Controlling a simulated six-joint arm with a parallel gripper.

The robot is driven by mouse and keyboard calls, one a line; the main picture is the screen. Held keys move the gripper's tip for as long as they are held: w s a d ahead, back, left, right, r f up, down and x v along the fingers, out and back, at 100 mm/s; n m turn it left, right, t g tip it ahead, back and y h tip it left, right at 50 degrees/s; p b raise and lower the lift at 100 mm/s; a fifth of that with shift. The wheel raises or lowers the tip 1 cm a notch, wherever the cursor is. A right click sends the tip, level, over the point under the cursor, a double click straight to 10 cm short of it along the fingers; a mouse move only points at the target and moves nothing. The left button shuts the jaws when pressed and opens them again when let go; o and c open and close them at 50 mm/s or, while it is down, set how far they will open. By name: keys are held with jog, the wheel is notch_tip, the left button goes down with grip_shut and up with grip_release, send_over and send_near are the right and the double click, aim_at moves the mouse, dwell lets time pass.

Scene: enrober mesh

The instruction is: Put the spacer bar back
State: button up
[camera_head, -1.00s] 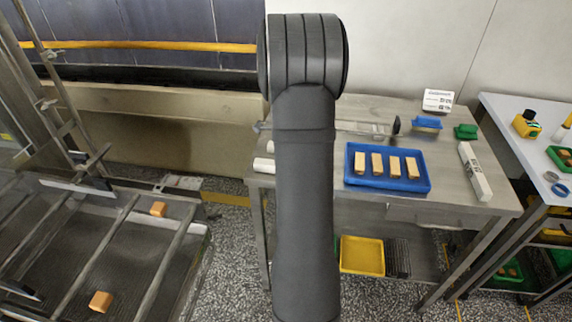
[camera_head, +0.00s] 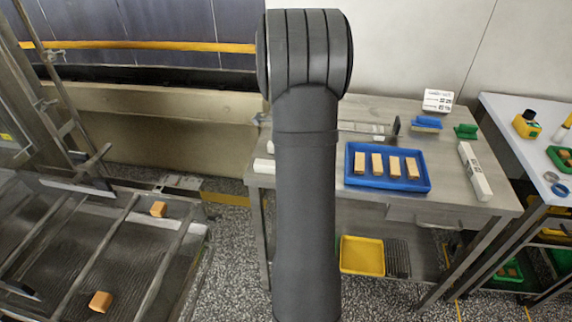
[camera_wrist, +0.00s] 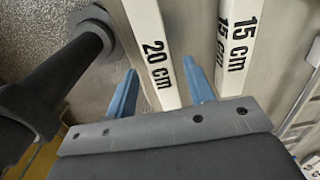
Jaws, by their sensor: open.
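In the wrist view, a white spacer bar marked "20 cm" (camera_wrist: 150,55) lies on a metal surface. A second white bar marked "15 cm" (camera_wrist: 238,42) lies to its right. My gripper (camera_wrist: 159,66) is open, with one blue finger on each side of the 20 cm bar in the picture. I cannot tell how far above the bar the fingertips are. In the head view, my arm hides the gripper and most of these bars; one white bar end (camera_head: 263,166) shows left of the arm. Another white bar with dark marks (camera_head: 475,172) lies at the table's right.
A blue tray (camera_head: 352,178) with several tan blocks stands on the steel table (camera_head: 440,195). A rod with a black end (camera_head: 396,127) lies behind it. A mesh conveyor (camera_head: 125,240) with crossbars and two orange blocks is at the left. A yellow bin (camera_head: 362,256) sits below.

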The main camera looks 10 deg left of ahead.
notch_tip(320, 180, up, 9)
jog(key=shift+r, duration=0.15)
dwell(0.4)
notch_tip(320, 180, down, 12)
jog(key=shift+f, duration=0.15)
notch_tip(320, 180, up, 2)
jog(key=shift+r, duration=0.95)
